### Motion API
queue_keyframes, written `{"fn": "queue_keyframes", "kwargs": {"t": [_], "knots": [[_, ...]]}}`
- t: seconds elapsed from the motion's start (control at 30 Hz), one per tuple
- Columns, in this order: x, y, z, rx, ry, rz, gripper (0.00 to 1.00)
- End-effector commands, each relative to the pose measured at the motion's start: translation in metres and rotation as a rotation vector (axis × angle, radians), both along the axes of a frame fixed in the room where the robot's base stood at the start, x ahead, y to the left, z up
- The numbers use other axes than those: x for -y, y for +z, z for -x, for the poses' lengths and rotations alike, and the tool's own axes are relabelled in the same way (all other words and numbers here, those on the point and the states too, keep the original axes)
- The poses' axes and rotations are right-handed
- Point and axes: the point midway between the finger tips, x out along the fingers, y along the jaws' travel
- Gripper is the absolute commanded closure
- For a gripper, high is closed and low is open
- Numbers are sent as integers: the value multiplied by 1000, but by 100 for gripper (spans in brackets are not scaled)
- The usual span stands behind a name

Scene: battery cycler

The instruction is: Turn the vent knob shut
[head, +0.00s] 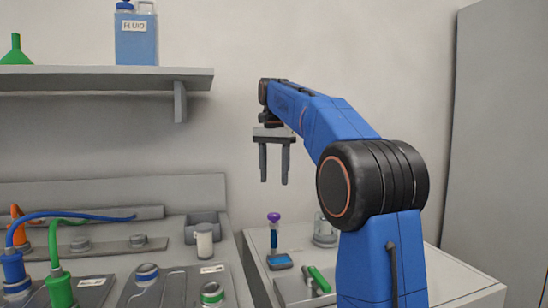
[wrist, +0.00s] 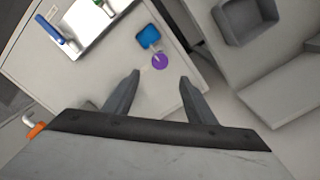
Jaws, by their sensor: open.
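I cannot tell which of these, if either, is the vent knob. A purple-topped upright item (head: 274,218) stands below my gripper; its purple top (wrist: 159,61) shows just beyond the fingertips.
The left counter (head: 235,270) holds blue and green hoses, capped cells and a grey bin (head: 202,218). The right counter (head: 450,285) holds a blue block (head: 279,262), a tray with a green-handled tool (head: 319,280) and a glass jar (head: 325,230). A shelf (head: 110,80) overhangs the left.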

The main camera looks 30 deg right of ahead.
Motion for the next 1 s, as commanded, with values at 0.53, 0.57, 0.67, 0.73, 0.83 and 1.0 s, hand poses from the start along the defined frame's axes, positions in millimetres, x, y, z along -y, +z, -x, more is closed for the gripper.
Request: {"fn": "queue_keyframes", "kwargs": {"t": [0.53, 0.57, 0.67, 0.73, 0.83, 1.0], "knots": [[0, 57, 0, 0, 0, 0, 50], [0, 58, 0, 0, 0, 0, 50], [0, 58, 0, 0, 0, 0, 50], [0, 58, 0, 0, 0, 0, 50], [0, 58, 0, 0, 0, 0, 50], [0, 58, 0, 0, 0, 0, 50]]}}
